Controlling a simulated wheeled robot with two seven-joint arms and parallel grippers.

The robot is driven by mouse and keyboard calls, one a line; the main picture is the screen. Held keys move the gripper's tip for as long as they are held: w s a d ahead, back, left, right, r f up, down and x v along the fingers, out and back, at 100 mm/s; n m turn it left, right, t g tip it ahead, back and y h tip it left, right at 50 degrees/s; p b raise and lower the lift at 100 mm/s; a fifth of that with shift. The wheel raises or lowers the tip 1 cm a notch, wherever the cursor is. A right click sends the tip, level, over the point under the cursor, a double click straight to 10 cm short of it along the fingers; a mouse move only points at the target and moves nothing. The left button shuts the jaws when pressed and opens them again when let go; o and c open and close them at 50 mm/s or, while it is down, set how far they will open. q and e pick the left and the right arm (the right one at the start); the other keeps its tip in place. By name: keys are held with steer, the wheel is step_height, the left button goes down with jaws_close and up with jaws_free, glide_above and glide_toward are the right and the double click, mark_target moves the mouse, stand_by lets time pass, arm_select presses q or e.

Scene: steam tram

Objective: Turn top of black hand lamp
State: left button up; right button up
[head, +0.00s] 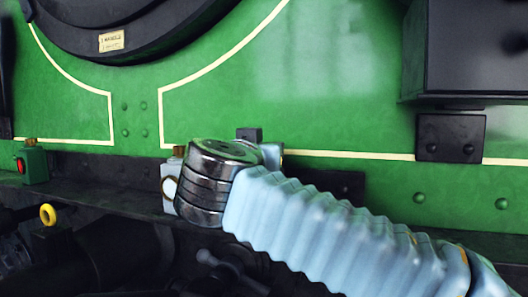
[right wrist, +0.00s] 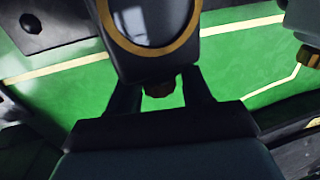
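The black hand lamp (right wrist: 148,50) shows upside down in the right wrist view, with a brass-ringed round lens. Its brown top knob (right wrist: 163,90) lies between the two fingers of my right gripper (right wrist: 162,88). In the head view my right wrist and pale blue ribbed sleeve hide this lamp and the fingers. My left gripper is not in view.
A white lamp (head: 169,188) with a brass top stands just left of my wrist; it also shows at the wrist view's edge (right wrist: 303,20). A green lamp (head: 35,164) with a red lens is farther left. The green tram front (head: 330,60) rises behind. A black box (head: 465,50) juts out at upper right.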

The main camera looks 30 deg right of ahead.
steer(key=shift+o, duration=0.6)
steer(key=shift+s+a+r, duration=0.1)
steer(key=shift+s+a, duration=0.1)
steer(key=shift+s, duration=0.05)
steer(key=p+v, duration=0.1)
steer(key=v, duration=1.2)
